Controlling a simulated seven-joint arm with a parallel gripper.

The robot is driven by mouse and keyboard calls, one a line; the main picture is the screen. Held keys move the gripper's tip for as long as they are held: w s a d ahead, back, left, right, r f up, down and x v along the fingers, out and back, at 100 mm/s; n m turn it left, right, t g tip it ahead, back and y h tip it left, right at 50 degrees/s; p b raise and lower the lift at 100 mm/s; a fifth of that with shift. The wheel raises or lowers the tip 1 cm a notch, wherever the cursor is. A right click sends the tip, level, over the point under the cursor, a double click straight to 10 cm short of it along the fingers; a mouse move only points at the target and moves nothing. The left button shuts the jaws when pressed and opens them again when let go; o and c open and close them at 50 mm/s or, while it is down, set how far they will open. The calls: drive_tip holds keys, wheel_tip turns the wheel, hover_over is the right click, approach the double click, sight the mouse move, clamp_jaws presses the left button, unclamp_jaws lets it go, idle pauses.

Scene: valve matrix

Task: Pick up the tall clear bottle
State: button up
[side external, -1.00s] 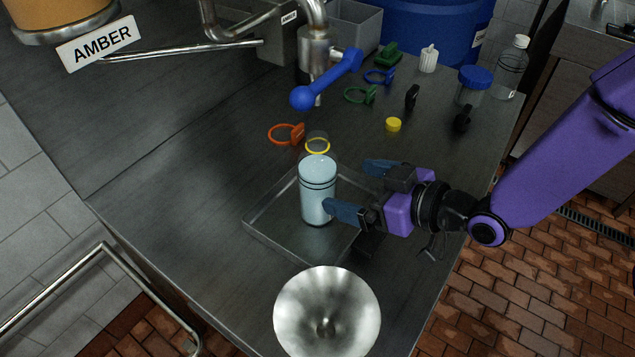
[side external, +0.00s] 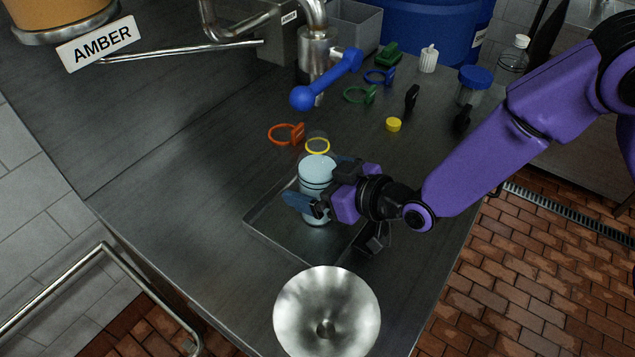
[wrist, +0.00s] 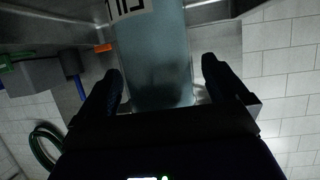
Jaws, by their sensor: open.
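A tall clear bottle (side external: 316,170) holding pale blue liquid, with a yellow ring round its clear top, stands upright in a shallow metal tray (side external: 268,238). My gripper (side external: 312,190) comes from the right at the bottle's middle, one finger in front and the other mostly hidden behind. The jaws are open around the bottle. In the wrist view the bottle (wrist: 155,55) stands between the two fingers (wrist: 163,85), with a gap at the right finger; contact at the left finger is unclear. Part of a printed label shows at the top.
A blue-handled valve (side external: 328,80) hangs just behind the bottle. A steel funnel or bowl (side external: 345,290) is in front of the tray. Orange (side external: 287,133), green (side external: 361,95) and blue (side external: 381,76) ring tags and a yellow cap (side external: 393,125) lie behind. A white-capped clear bottle (side external: 514,58) stands far right.

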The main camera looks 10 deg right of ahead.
drive_tip(key=c, duration=1.5)
drive_tip(key=shift+r, duration=0.15)
drive_tip(key=shift+c, duration=0.2)
